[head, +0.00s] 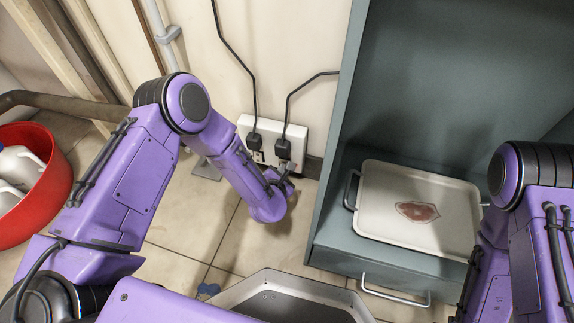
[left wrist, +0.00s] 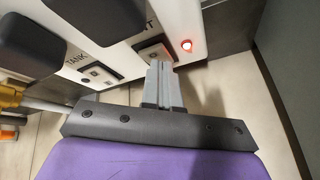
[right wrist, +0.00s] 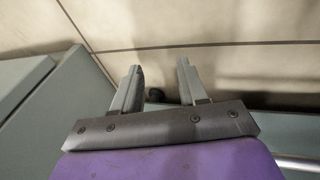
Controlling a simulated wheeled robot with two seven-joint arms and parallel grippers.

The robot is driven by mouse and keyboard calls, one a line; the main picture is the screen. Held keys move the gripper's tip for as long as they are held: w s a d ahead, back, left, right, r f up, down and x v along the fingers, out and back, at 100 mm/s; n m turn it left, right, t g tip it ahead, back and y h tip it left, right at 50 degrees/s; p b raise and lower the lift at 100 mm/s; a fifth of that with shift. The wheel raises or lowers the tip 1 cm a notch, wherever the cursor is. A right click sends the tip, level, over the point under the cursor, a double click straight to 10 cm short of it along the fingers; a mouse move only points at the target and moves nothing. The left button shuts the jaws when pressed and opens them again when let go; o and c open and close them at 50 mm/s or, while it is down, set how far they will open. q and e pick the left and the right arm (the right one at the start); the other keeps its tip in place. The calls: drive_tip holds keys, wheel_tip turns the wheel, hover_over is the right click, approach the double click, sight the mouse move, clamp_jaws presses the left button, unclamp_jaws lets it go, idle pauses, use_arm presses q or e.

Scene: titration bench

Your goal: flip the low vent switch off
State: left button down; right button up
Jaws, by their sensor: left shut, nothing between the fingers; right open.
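The white socket panel (head: 299,135) is low on the wall, with two black plugs in it. In the left wrist view, the vent switch (left wrist: 150,50) is a small rocker on this panel (left wrist: 125,28), partly hidden by my fingers. A red lamp (left wrist: 187,45) beside it is lit. The tank switch (left wrist: 100,74) is to its left, its lamp (left wrist: 87,58) dark. My left gripper (left wrist: 161,66) is shut and empty, its tips at the vent switch's lower edge; I cannot tell whether they touch. My right gripper (right wrist: 160,76) is open and empty, away from the panel.
A grey cabinet (head: 345,100) stands right of the panel, holding a white tray (head: 385,180) with a reddish patch. A red tub (head: 55,190) with white jugs is at the left. Black cords (head: 238,55) run down to the plugs. Tiled floor (head: 215,215) lies below.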

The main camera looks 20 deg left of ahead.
use_arm(q)
drive_tip(key=shift+w, duration=0.3)
idle(0.4)
use_arm(e)
drive_tip(key=shift+r+p, duration=0.45)
drive_tip(key=shift+a+r+p, duration=0.4)
drive_tip(key=shift+a, duration=0.2)
drive_tip(key=shift+r+p, duration=0.3)
use_arm(q)
drive_tip(key=s, duration=0.7)
drive_tip(key=shift+a, duration=0.1)
